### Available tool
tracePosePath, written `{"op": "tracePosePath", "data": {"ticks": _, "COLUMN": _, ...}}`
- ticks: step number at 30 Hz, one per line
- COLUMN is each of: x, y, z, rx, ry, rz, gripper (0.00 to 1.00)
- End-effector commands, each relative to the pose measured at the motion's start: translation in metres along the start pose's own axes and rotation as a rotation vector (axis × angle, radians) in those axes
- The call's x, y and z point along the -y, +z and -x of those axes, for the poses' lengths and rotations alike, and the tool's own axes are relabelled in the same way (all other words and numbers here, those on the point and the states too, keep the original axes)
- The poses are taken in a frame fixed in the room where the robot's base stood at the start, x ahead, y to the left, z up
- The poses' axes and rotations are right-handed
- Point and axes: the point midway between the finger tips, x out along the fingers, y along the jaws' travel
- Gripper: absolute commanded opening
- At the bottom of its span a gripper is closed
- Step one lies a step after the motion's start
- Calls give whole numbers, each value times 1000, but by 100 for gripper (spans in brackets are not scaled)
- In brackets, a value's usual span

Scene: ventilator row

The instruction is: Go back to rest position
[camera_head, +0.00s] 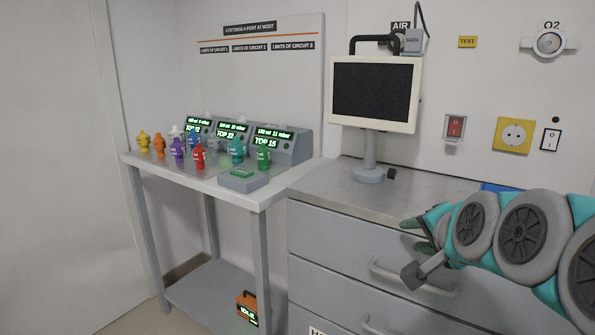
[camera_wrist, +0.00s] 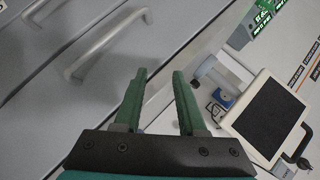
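My gripper (camera_wrist: 160,74) has two green fingers standing apart with nothing between them in the wrist view. In the head view my gripper (camera_head: 416,235) is at the right, at the end of my teal and grey arm, in front of the drawer cabinet's upper edge. The fingers look clear of the cabinet, though the exact distance is hard to judge. Part of the gripper is hidden behind my arm in the head view.
A drawer cabinet (camera_head: 335,235) with bar handles (camera_head: 410,278) stands below my arm. A monitor (camera_head: 374,93) stands on its top. Left is a table (camera_head: 215,182) with several coloured fittings, three display units (camera_head: 285,147) and a small green-topped block (camera_head: 243,179). An orange device (camera_head: 246,309) sits low.

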Motion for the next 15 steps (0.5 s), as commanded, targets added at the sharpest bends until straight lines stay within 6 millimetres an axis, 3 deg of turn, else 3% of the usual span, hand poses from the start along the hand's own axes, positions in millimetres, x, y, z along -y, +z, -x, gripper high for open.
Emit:
{"op": "tracePosePath", "data": {"ticks": 1, "x": -20, "y": 26, "z": -6, "rx": 69, "ry": 67, "rz": 81, "gripper": 40}}
{"op": "tracePosePath", "data": {"ticks": 4, "x": -66, "y": 75, "z": -10, "rx": 222, "ry": 201, "rz": 261, "gripper": 40}}
{"op": "tracePosePath", "data": {"ticks": 9, "x": -153, "y": 147, "z": 11, "rx": 526, "ry": 412, "rz": 560, "gripper": 40}}
{"op": "tracePosePath", "data": {"ticks": 15, "x": -232, "y": 194, "z": 62, "rx": 862, "ry": 579, "rz": 815, "gripper": 40}}
